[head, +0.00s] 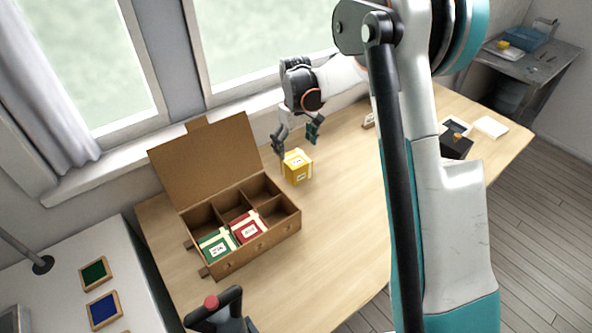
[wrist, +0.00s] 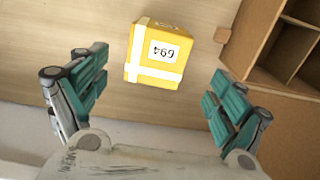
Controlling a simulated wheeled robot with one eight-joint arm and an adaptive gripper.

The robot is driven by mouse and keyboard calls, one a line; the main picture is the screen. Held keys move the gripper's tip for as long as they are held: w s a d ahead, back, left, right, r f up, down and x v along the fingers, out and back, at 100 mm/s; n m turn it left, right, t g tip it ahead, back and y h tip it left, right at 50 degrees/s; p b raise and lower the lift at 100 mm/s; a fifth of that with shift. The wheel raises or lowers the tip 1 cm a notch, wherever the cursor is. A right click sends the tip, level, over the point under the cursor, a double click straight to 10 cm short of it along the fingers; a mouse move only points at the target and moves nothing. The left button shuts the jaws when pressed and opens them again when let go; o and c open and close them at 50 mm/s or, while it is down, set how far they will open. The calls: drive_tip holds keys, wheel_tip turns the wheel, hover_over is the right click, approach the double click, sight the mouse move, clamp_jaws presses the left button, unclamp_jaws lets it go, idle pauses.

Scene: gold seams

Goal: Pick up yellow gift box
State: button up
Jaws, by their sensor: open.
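The yellow gift box (head: 297,167) with white ribbon bands and a white label stands on the wooden table, just right of the divided cardboard box. In the wrist view the yellow gift box (wrist: 158,54) shows its label reading 694, upside down. My gripper (head: 294,143) is above the yellow box and toward the window side. It is open and empty. In the wrist view my gripper's (wrist: 154,96) two teal-padded fingers are spread wide, with the yellow box ahead of them, between their lines and apart from both.
The open cardboard box (head: 262,238) has several compartments. A green gift box (head: 217,246) and a red gift box (head: 247,228) sit in its front row. Its raised lid (head: 205,160) stands on the window side.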

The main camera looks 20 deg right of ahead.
sight(296, 158)
drive_tip(key=shift+w+d+f+b, duration=0.15)
drive_tip(key=shift+f+b, duration=0.55)
drive_tip(key=shift+f, duration=1)
drive_tip(key=shift+w+f+b, duration=0.1)
drive_tip(key=shift+f+b, duration=0.55)
drive_tip(key=shift+f, duration=1)
drive_tip(key=shift+r, duration=0.1)
drive_tip(key=c, duration=1.3)
